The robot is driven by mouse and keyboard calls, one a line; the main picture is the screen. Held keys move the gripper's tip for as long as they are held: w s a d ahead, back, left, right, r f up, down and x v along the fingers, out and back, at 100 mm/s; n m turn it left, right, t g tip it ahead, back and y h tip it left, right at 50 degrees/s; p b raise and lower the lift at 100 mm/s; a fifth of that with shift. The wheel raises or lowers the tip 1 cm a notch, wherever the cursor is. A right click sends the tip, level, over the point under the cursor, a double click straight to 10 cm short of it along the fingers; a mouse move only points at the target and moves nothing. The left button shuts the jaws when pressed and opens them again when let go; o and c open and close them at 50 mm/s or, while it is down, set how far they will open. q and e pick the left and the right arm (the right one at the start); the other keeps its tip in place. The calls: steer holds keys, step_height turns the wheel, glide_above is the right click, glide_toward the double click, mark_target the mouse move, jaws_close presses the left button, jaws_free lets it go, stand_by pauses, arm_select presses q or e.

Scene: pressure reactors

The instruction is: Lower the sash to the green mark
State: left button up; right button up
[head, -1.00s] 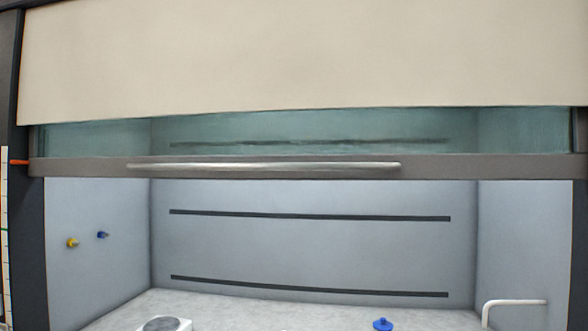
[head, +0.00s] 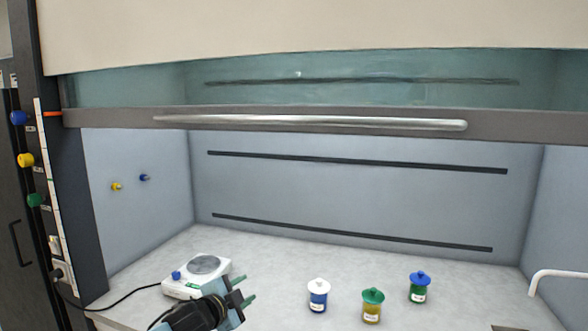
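The sash is a glass pane in a grey frame, with a long silver handle bar (head: 310,122) along its lower rail (head: 520,130). The sash stands well above the worktop, leaving a tall opening. An orange pointer (head: 53,114) at the rail's left end lies across the upper part of a white scale strip (head: 45,150) on the left post. My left gripper (head: 246,289) is open and empty, low in the view, in front of the worktop and far below the handle. My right gripper is out of view.
A white hotplate (head: 197,278) with a cable stands on the worktop (head: 270,262) behind my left gripper. Lidded jars stand to the right: blue with white lid (head: 318,296), yellow with green lid (head: 372,306), green with blue lid (head: 419,288). A white curved pipe (head: 560,273) is at right.

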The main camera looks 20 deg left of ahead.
arm_select(q)
steer(key=s+d+r+m+t+h+p, duration=0.1)
steer(key=d+r+m, duration=0.15)
steer(key=r, duration=0.85)
steer(key=s+d+r+m+t+h+p, duration=0.1)
steer(key=r+m+h, duration=0.15)
steer(key=r, duration=0.85)
steer(key=m+t+h+p, duration=0.1)
steer(key=m+h+p, duration=0.2)
steer(key=m, duration=0.3)
glide_toward(291, 121)
steer(key=p+x, duration=0.3)
steer(key=x, duration=0.8)
steer(key=shift+c, duration=0.4)
jaws_close()
